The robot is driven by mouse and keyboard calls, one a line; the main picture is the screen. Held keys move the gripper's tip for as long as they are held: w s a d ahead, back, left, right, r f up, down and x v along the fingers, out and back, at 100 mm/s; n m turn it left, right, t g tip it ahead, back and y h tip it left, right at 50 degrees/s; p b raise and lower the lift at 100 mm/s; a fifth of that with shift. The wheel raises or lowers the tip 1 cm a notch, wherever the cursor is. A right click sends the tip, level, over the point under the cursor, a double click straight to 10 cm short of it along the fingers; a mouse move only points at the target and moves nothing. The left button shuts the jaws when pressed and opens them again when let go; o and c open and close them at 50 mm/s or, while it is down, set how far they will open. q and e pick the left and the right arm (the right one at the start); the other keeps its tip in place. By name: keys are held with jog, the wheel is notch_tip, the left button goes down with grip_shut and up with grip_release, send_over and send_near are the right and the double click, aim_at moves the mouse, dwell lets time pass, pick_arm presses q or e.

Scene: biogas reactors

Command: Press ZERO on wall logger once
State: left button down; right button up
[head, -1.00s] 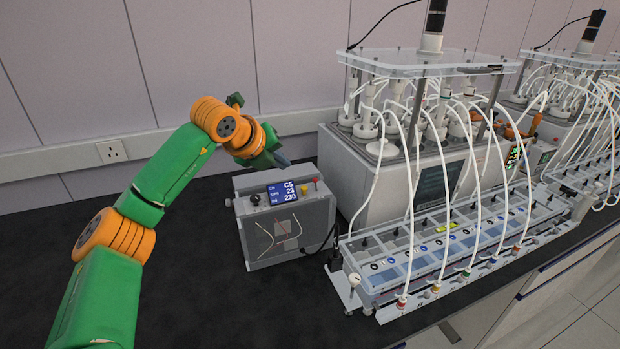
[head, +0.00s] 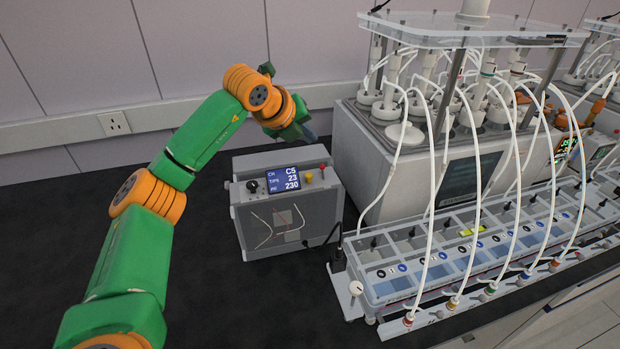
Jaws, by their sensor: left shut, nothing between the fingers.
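The logger (head: 288,210) is a grey box standing on the dark bench, apart from the wall. Its sloped top panel has a black knob (head: 252,186), a blue display (head: 284,179) reading C5, 23 and 230, a yellow button (head: 309,177) and a red button (head: 322,166). No ZERO label is legible. My left gripper (head: 309,136) is shut and empty, above and behind the logger's right top edge, near the red button. I cannot tell whether it touches the box. My right gripper is out of view.
A reactor unit (head: 380,165) with white tubes stands close on the logger's right. In front of it is a long rack (head: 395,285) of cells. A wall socket (head: 114,124) is at left. The dark bench (head: 255,305) in front of the logger is clear.

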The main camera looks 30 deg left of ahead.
aim_at(311, 174)
pick_arm(q)
jog(key=f+b, duration=0.1)
jog(key=f, duration=0.1)
jog(key=f+b, duration=0.4)
jog(key=shift+s+f, duration=0.25)
jog(key=shift+w+f, duration=0.15)
jog(key=shift+f, duration=0.1)
jog(key=shift+r, duration=0.15)
dwell(1.2)
jog(key=shift+f+b, duration=0.45)
jog(key=shift+b, duration=0.1)
jog(key=shift+f+b, duration=0.8)
jog(key=shift+f, duration=0.1)
dwell(0.6)
jog(key=shift+r, duration=0.15)
jog(key=shift+r+p, duration=1.15)
jog(key=shift+p, duration=0.05)
